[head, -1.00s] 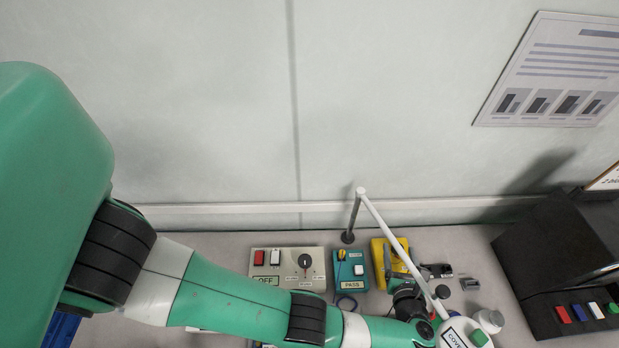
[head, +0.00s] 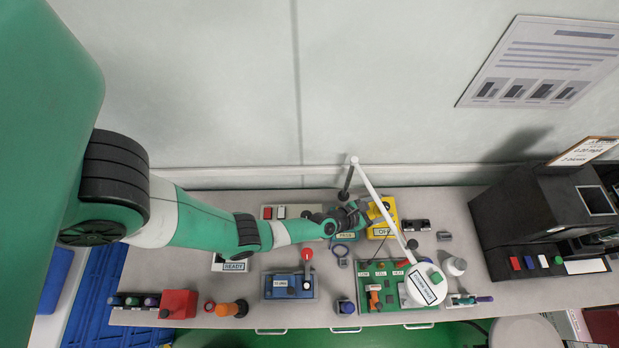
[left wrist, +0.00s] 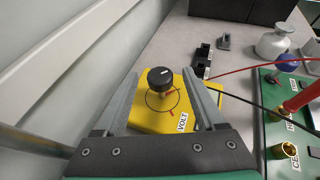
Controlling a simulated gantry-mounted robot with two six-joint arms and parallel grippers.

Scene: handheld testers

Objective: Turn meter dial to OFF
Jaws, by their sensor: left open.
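The yellow meter (head: 384,212) stands at the back of the bench, right of the teal box. In the left wrist view the yellow meter (left wrist: 145,117) has a black round dial (left wrist: 158,79) on a post, with red marks around it and a label reading VOLT. My left gripper (head: 366,211) is at the meter's left side in the head view. In the left wrist view my left gripper (left wrist: 161,71) is open, its fingers on either side of the dial, with gaps visible. My right gripper is not in view.
A lamp (head: 425,284) with a white arm crosses in front of the meter. A green panel (head: 375,268) with coloured parts lies nearer. A blue box with a red-knobbed lever (head: 290,287) is front left. A black case (head: 530,220) stands at right. The wall is close behind.

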